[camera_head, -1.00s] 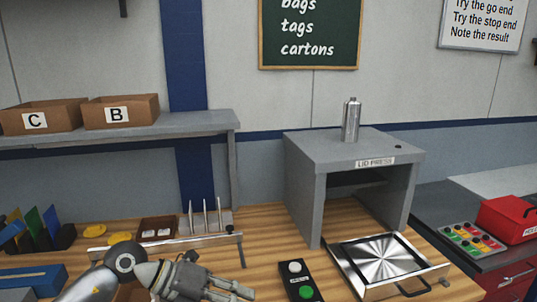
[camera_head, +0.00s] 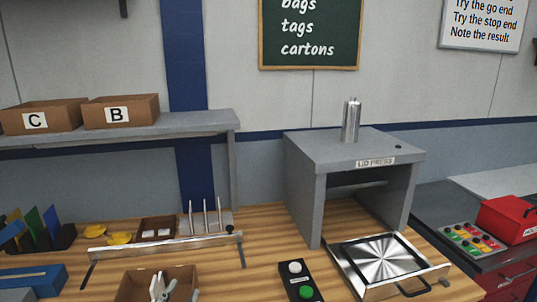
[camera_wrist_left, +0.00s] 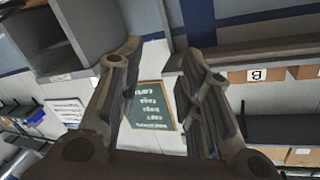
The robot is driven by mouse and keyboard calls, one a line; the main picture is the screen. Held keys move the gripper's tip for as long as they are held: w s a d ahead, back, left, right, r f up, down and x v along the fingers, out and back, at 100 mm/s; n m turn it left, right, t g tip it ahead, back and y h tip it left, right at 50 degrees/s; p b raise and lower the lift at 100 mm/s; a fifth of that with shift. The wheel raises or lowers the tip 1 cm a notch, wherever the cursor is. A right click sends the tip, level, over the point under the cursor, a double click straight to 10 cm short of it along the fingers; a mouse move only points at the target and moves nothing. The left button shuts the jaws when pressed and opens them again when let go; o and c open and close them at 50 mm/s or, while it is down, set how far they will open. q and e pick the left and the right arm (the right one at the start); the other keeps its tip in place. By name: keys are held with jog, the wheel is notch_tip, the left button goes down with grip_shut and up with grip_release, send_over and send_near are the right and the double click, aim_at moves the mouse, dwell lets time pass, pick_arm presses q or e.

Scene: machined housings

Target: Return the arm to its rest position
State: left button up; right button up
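My left gripper (camera_wrist_left: 160,75) shows in the left wrist view with its two fingers spread apart and nothing between them. Past its fingers are the wall, the chalkboard (camera_wrist_left: 150,107) and the box marked B (camera_wrist_left: 257,75), all turned over in that view. The head view shows neither my left gripper nor my left arm. My right gripper is in neither view.
The lid press (camera_head: 355,150) stands on the wooden bench (camera_head: 262,225), with a metal tray (camera_head: 350,285) drawn out at its front. A black two-button box (camera_head: 300,283) and an open brown box (camera_head: 130,285) are near the front. A low rail (camera_head: 160,241) crosses the bench.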

pick_arm(q)
jog(key=s+a+f+n+g+y, duration=0.25)
jog(key=s+f+g, duration=0.45)
jog(key=s+f, duration=0.45)
jog(key=s+f+n+g+h, duration=0.2)
jog(key=s+f+g, duration=0.6)
jog(key=s, duration=0.6)
notch_tip(320, 180, down, 27)
jog(key=s, duration=0.2)
jog(key=s+a+f+g, duration=0.1)
jog(key=s+a+f, duration=0.1)
jog(key=s+f, duration=1.4)
jog(key=shift+a+m, duration=0.2)
jog(key=shift+m, duration=0.25)
jog(key=shift+s, duration=0.1)
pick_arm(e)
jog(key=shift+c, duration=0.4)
